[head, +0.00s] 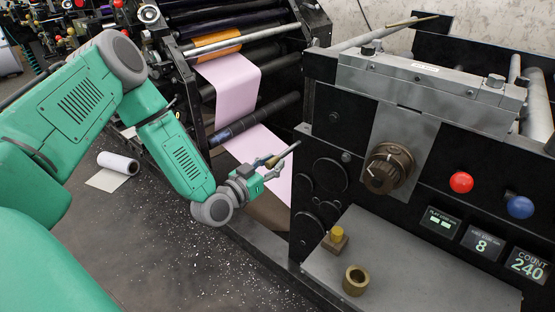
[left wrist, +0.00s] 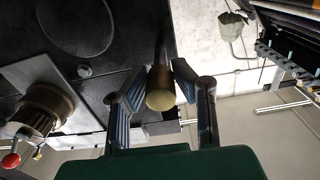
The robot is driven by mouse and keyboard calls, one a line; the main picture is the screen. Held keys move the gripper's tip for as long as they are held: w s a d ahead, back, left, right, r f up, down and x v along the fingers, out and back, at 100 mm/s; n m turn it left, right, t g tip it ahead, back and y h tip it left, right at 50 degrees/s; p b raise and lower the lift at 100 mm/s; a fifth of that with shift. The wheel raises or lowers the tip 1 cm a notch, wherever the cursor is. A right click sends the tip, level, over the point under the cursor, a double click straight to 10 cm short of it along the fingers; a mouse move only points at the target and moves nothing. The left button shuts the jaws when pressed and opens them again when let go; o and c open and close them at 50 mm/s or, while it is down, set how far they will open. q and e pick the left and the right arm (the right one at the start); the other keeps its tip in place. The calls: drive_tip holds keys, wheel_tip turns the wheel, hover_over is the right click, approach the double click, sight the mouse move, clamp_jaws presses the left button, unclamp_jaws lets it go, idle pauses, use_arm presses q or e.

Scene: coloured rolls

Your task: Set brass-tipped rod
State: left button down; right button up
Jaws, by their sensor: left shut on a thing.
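My left gripper (head: 268,168) is shut on a brass-tipped rod (head: 288,151). It holds the rod in the air, left of the machine's black front panel and in front of the pink sheet. The dark rod tilts up to the right in the head view, with its brass end at the fingers. In the left wrist view the round brass end (left wrist: 161,100) faces the camera between the two fingers (left wrist: 153,88), and the dark shaft runs away behind it. My right gripper is in neither view.
A grey shelf (head: 400,275) bears a hollow brass cylinder (head: 355,281) and a brass block with a yellow top (head: 336,236). Above are a dark knob (head: 388,168), a red button (head: 461,182) and a blue button (head: 520,207). A white roll (head: 118,163) lies on the floor.

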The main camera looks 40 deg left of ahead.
use_arm(q)
drive_tip(key=c, duration=1.3)
unclamp_jaws()
drive_tip(key=shift+a+r, duration=0.1)
drive_tip(key=shift+r, duration=0.15)
drive_tip(key=shift+s+f, duration=0.1)
drive_tip(key=shift+a, duration=0.1)
drive_tip(key=shift+s+f, duration=0.1)
drive_tip(key=s, duration=0.7)
drive_tip(key=s+a, duration=0.1)
drive_tip(key=s, duration=0.3)
drive_tip(key=shift+s, duration=0.35)
